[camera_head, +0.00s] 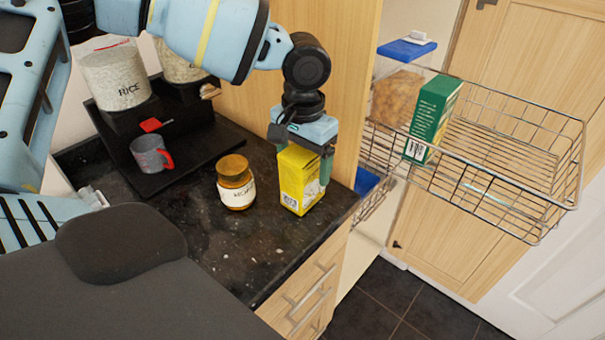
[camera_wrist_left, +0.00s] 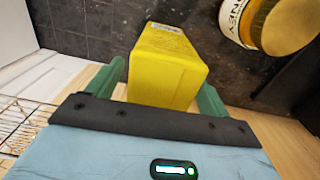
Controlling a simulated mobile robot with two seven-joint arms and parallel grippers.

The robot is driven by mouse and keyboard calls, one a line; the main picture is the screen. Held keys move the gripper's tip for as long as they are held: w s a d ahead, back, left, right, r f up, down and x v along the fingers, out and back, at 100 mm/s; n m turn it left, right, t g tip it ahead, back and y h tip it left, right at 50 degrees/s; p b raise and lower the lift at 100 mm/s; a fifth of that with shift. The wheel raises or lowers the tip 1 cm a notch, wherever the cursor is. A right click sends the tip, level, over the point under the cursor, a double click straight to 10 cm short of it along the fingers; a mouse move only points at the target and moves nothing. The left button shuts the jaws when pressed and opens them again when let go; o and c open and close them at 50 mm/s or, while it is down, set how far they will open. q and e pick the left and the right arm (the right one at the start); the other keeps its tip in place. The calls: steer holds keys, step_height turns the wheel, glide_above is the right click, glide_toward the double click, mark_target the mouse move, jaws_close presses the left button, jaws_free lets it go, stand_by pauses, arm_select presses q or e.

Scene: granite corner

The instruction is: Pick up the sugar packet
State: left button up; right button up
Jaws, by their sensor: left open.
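The sugar packet seems to be the yellow box (camera_head: 299,181) standing upright on the dark counter near its right edge; its name is not readable. It also shows in the left wrist view (camera_wrist_left: 165,68). My left gripper (camera_head: 306,160) is above the box with its green fingers pointing down on either side of it. My right gripper is not in view.
A honey jar (camera_head: 236,183) stands left of the box. A mug (camera_head: 151,154) and a rice container (camera_head: 115,77) stand farther left on a black stepped stand. A wire basket (camera_head: 500,160) holding a green box (camera_head: 432,117) is at the right.

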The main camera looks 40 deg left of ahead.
arm_select(q)
steer(key=shift+f, duration=0.25)
steer(key=c, duration=1.4)
steer(key=shift+r, duration=5.05)
steer(key=shift+c, duration=0.2)
